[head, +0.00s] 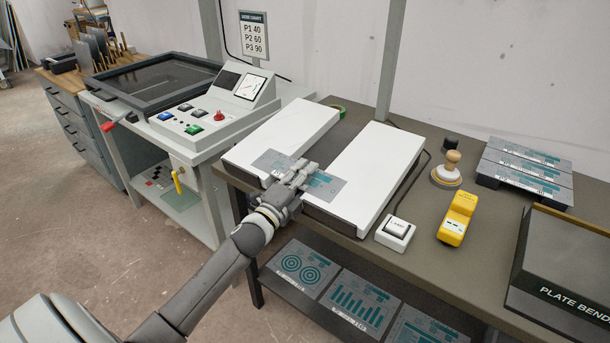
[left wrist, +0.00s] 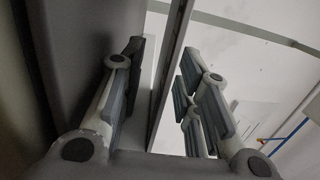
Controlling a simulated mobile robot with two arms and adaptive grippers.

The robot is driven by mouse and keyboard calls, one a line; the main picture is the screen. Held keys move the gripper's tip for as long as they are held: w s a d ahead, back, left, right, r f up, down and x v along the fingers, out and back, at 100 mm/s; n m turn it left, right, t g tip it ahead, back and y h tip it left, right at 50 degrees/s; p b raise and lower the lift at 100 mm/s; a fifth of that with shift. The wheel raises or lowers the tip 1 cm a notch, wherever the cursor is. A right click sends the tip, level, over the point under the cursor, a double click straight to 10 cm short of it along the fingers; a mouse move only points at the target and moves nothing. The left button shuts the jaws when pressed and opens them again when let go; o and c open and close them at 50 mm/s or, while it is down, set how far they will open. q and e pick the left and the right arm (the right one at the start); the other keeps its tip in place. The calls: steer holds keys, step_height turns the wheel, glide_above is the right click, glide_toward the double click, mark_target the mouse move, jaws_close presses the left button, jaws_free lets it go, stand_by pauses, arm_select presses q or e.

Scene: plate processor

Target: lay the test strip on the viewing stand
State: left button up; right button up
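The test strip (head: 326,185), a thin grey plate with teal print, lies across the gap between two white-topped blocks that look like the viewing stand (head: 372,165). It appears flat, with an end on each block. My left gripper (head: 294,172) is at the middle of the strip, over the gap, and hides part of it. In the left wrist view my left gripper (left wrist: 172,85) has its fingers well apart. A shiny surface, apparently the strip, has its edge between them and mirrors a finger. Contact with the strip cannot be told. My right gripper is out of view.
A white switch box (head: 395,231), yellow device (head: 458,217), wooden-knobbed stamp (head: 448,168) and stacked printed plates (head: 525,170) stand right of the blocks. The plate bender (head: 570,270) is at far right. The control console (head: 212,108) stands at left. More printed sheets lie below.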

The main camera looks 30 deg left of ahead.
arm_select(q)
steer(key=shift+s, duration=0.1)
steer(key=s+f, duration=0.1)
steer(key=s, duration=1)
steer(key=shift+s+f, duration=0.35)
steer(key=shift+a, duration=0.1)
step_height(320, 180, down, 21)
steer(key=s+n+g+y+p, duration=0.2)
steer(key=s+n+g, duration=0.1)
steer(key=n+g, duration=0.25)
steer(key=s+d+f+n+g, duration=0.15)
steer(key=s+f, duration=0.25)
steer(key=f, duration=0.4)
steer(key=s+d+f+n+g, duration=0.1)
steer(key=s+f+n+g, duration=0.3)
steer(key=f, duration=0.5)
steer(key=s+d+f+n+g+p, duration=0.1)
steer(key=s+f, duration=0.4)
steer(key=s, duration=0.5)
steer(key=s+d+f+n+g+h, duration=0.1)
steer(key=s+d+f+g, duration=0.3)
steer(key=s, duration=0.6)
steer(key=s+d+f+n+g+p, duration=0.1)
steer(key=s+d+f, duration=0.4)
steer(key=s, duration=0.6)
step_height(320, 180, down, 3)
steer(key=shift+d+r+n+g+h+p, duration=0.2)
steer(key=shift+n+g+h+p, duration=0.1)
steer(key=shift+n+g, duration=0.55)
